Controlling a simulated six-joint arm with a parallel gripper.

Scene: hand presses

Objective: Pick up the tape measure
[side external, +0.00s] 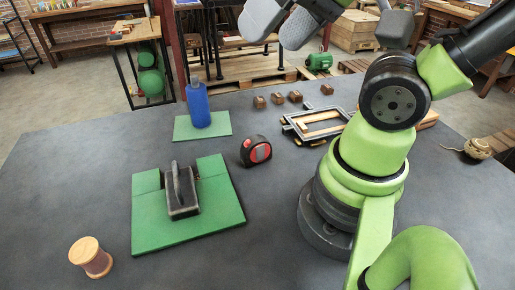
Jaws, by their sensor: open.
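The tape measure (256,151) is black with a red face and stands on the dark grey table, near its middle, between the green mats and my arm's base. My gripper (280,22) shows at the top edge of the side view, with two grey rounded fingers spread apart and nothing between them. It is up in the air, well apart from the tape measure. The upper part of the gripper is cut off by the frame.
A black press-like tool (181,192) sits on a large green mat (222,215). A blue bottle (197,104) stands on a smaller green mat (219,124). A wooden spool (91,257) is front left. Several brown blocks (277,98) and stacked frames (317,123) lie behind right.

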